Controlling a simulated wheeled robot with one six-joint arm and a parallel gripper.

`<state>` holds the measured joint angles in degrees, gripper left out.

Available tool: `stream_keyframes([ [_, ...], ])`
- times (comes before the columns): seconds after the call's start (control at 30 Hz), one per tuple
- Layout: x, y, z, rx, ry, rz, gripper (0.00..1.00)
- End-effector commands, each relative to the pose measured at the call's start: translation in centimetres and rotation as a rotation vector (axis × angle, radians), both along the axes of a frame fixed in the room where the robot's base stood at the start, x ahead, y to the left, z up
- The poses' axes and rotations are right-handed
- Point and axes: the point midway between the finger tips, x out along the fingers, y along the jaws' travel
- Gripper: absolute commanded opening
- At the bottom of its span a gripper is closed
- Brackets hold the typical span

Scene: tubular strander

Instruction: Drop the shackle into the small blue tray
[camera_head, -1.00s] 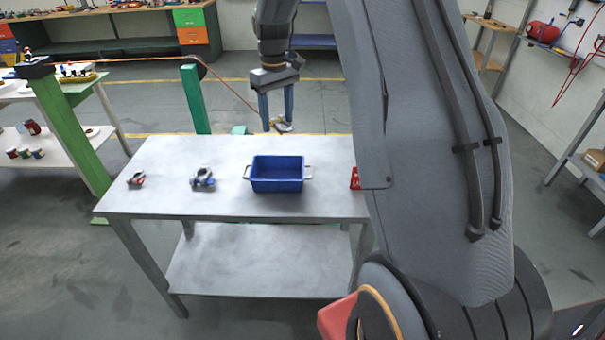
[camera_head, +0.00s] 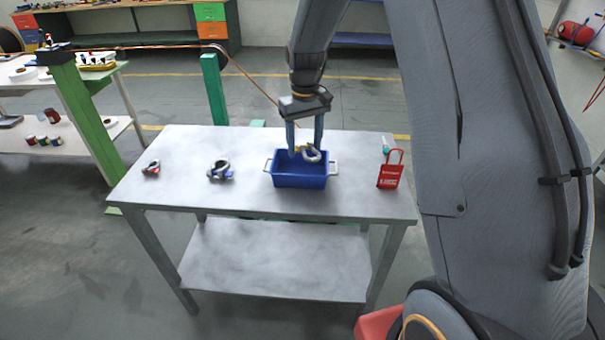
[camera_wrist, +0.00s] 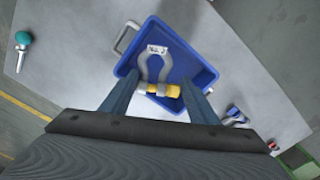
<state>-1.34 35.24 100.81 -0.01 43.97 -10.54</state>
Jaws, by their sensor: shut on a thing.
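The small blue tray (camera_head: 300,180) stands on the grey table, with a pale handle at each end. My gripper (camera_head: 305,151) is over the tray, pointing down, its fingers shut on the shackle (camera_head: 312,156). In the wrist view, the shackle (camera_wrist: 153,68) has a grey bow and a yellow pin (camera_wrist: 160,90) between the fingertips (camera_wrist: 155,92). The shackle appears over the inside of the blue tray (camera_wrist: 203,76). I cannot tell whether it is below the tray's rim.
On the table (camera_head: 245,150), two other shackle-like pieces, one grey and blue (camera_head: 220,171) and one grey and red (camera_head: 152,169), lie left of the tray.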

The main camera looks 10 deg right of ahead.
Motion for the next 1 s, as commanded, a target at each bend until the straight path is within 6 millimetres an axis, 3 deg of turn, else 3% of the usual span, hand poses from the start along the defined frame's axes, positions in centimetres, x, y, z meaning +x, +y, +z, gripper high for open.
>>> stream_keyframes([
  [0.2,0.1,0.0,-2.2,0.000,-0.001,0.001,0.22],
  [0.5,0.0,0.1,-2.4,0.000,-0.001,0.003,0.22],
  [0.53,0.0,0.1,-2.4,0.000,-0.001,0.003,0.56],
  [0.63,0.0,0.1,-2.4,0.000,-0.001,0.003,0.73],
  [0.67,0.0,0.1,-2.4,0.000,-0.001,0.003,0.76],
  [1.0,0.0,0.1,-2.1,0.000,-0.001,0.003,0.76],
])
